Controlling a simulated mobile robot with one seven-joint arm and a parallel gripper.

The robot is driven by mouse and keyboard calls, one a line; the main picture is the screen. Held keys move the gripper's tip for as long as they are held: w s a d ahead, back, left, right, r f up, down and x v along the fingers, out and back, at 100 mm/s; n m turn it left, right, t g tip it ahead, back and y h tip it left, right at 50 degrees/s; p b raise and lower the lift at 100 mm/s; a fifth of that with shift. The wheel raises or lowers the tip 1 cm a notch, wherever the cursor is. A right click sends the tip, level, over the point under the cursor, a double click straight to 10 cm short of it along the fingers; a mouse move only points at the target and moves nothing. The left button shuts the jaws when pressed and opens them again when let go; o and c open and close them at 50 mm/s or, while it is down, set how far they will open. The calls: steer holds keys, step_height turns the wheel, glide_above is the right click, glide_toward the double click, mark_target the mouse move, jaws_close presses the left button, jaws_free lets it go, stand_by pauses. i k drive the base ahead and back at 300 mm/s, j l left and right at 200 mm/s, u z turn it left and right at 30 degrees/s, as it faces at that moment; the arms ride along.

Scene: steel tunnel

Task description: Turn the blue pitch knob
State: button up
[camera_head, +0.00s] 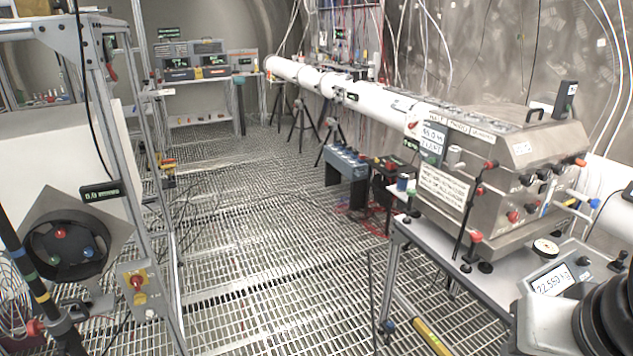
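A blue knob (88,252) sits on the round black mount (70,270) at the lower left. A red knob (60,233) is above and left of it, and a green knob (55,260) is to its left on the same mount. The mount is fixed to a tilted grey plate (103,222) beside a metal frame. Nothing touches the blue knob. The knob's turn angle is too small to read. My gripper's fingers do not show in this view.
A metal frame post (95,90) stands right of the mount, with a small green display (101,192) and a yellow box with a red button (138,284). A banded black pole (32,275) stands at the left. The grated floor (260,230) is mostly clear; a steel box (500,165) stands on the right table.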

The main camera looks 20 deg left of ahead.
mark_target(88, 252)
steer(key=i+j+u, duration=0.2)
steer(key=i+u, duration=0.5)
steer(key=u, duration=0.15)
steer(key=i+u, duration=0.7)
steer(key=u, duration=0.2)
steer(key=i+l+u, duration=0.1)
steer(key=i+u, duration=0.2)
steer(key=u, duration=0.15)
steer(key=i+l+u, duration=0.2)
steer(key=u, duration=0.3)
steer(key=i+l+u, duration=0.2)
steer(key=u, duration=0.25)
steer(key=i+l+u, duration=0.15)
steer(key=u, duration=0.25)
steer(key=i+l+u, duration=0.1)
steer(key=l+u, duration=0.65)
steer(key=u, duration=0.15)
steer(key=i, duration=0.05)
